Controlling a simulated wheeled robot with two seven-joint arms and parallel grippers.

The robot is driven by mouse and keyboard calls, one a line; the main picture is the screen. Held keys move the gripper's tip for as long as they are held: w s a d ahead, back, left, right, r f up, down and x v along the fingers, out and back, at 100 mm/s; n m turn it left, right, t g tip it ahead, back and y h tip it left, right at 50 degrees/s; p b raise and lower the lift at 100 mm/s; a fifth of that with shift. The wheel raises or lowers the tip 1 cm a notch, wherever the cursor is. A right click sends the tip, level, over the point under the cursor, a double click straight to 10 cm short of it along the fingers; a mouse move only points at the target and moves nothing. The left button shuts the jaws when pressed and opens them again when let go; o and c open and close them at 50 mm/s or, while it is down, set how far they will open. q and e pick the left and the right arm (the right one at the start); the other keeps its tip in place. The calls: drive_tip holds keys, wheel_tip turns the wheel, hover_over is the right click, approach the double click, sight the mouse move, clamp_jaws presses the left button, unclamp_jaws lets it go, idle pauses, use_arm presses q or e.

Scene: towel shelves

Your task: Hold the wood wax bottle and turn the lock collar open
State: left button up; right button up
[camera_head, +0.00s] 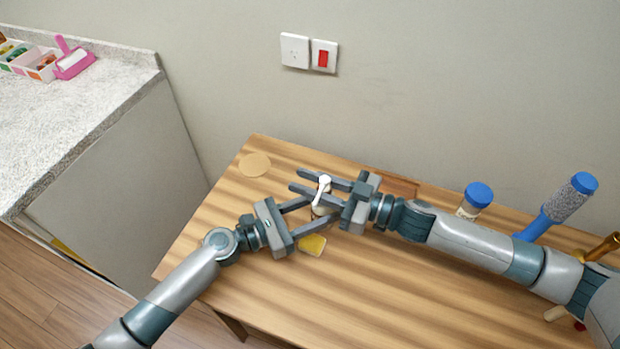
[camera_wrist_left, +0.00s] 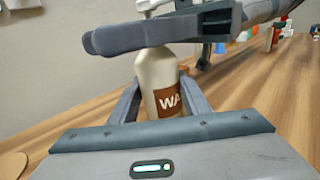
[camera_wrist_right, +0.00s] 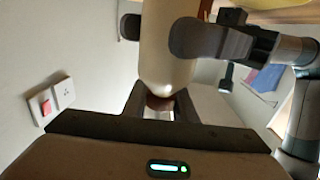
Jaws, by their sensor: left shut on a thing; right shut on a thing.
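The wood wax bottle (camera_wrist_left: 158,78) is cream, with a brown label showing "WA" and a white pump head (camera_head: 323,182). It looks upright on the table in the left wrist view. My left gripper (camera_head: 320,208) comes from the left and is shut around the bottle body. My right gripper (camera_head: 297,180) comes from the right and is shut at the bottle's neck, just below the pump head. In the right wrist view the bottle (camera_wrist_right: 165,50) appears upside down, with a brown collar (camera_wrist_right: 158,102) between the right fingers. The fingers hide most of the collar.
A yellow pad (camera_head: 312,246) lies close in front of the bottle. A round coaster (camera_head: 255,165) lies at the back left. A blue-capped jar (camera_head: 477,196) and a blue-handled brush (camera_head: 560,207) stand behind my right arm. The table's front middle (camera_head: 370,290) is clear.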

use_arm(q)
drive_tip(key=shift+d, duration=0.1)
use_arm(e)
drive_tip(key=shift+s+n+g+h, duration=0.2)
drive_tip(key=shift+s+n+g, duration=0.3)
drive_tip(key=shift+n+g, duration=1.6)
drive_tip(key=shift+s+n+g+h, duration=0.2)
drive_tip(key=shift+s+n+g, duration=0.65)
drive_tip(key=shift+g, duration=2.05)
drive_tip(key=shift+s+n+g+h, duration=0.2)
drive_tip(key=shift+n+g, duration=1.75)
drive_tip(key=shift+g, duration=0.55)
drive_tip(key=shift+d, duration=0.1)
drive_tip(key=o, duration=0.8)
drive_tip(key=v, duration=1.2)
